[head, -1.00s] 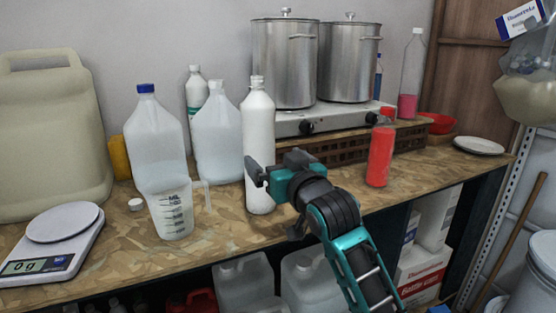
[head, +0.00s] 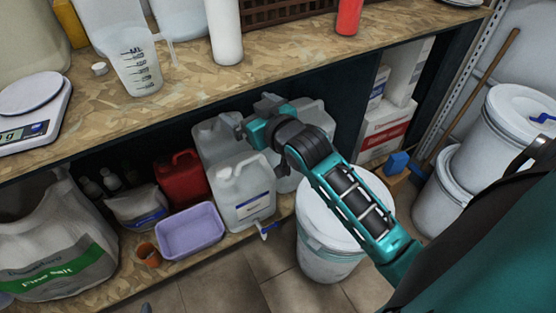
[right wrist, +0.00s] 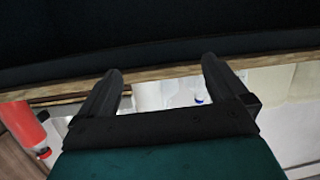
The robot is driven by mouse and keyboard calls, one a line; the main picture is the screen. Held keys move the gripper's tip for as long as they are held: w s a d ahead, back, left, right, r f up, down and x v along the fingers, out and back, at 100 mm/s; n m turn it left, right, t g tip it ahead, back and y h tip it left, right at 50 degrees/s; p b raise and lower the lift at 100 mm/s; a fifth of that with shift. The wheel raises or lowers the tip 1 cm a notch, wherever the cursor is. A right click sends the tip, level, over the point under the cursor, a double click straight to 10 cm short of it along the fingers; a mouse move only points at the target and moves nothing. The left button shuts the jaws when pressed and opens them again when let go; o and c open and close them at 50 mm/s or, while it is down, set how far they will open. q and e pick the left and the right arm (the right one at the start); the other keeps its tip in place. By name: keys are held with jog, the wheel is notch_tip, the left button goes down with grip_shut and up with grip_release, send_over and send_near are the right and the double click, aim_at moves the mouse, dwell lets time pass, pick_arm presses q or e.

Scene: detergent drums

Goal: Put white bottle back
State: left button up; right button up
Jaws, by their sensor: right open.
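The white bottle (head: 224,32) stands upright on the wooden worktop (head: 185,75), with its top cut off by the upper edge of the head view. My right gripper (head: 252,114) is in front of and below the worktop edge, apart from the bottle. In the right wrist view its two fingers (right wrist: 161,68) are spread with nothing held between them. My left gripper is not in view.
A measuring jug (head: 137,68) stands left of the bottle and a red bottle (head: 348,16) right of it. Below are canisters (head: 240,190), a lilac tub (head: 190,230) and a white drum (head: 335,225). The worktop front right of the jug is clear.

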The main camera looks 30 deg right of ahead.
jog(key=s+a+f+g, duration=0.2)
jog(key=s+f, duration=0.7)
jog(key=s+a+f+n+g+y, duration=0.1)
jog(key=s+a+f+g, duration=0.1)
jog(key=s+f, duration=0.8)
jog(key=shift+a, duration=0.6)
